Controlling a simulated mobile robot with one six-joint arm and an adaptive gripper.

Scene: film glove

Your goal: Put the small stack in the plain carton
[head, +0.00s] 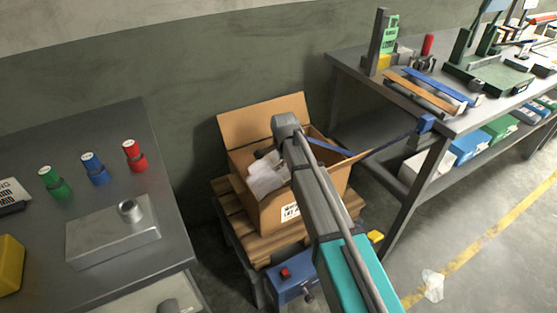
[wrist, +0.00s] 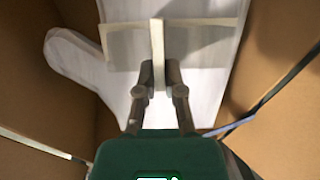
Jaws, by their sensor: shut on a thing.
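An open cardboard carton (head: 262,207) with raised flaps and a white label stands on a wooden pallet in the head view. My arm reaches down into it, and its brown walls surround my gripper (wrist: 159,78) in the wrist view. The fingers are shut on a narrow cream strip that stands up from a white, glove-shaped stack (wrist: 75,58); a second cream strip crosses it. White material (head: 266,178) shows inside the carton in the head view. Whether the stack touches the carton floor I cannot tell. The fingertips are hidden in the head view.
Left is a grey table (head: 95,145) with green, blue and red spools and a metal block (head: 113,232). Right is a workbench (head: 410,100) with tools. A blue strap (head: 328,146) lies by the carton's right side. A blue device (head: 291,280) stands in front.

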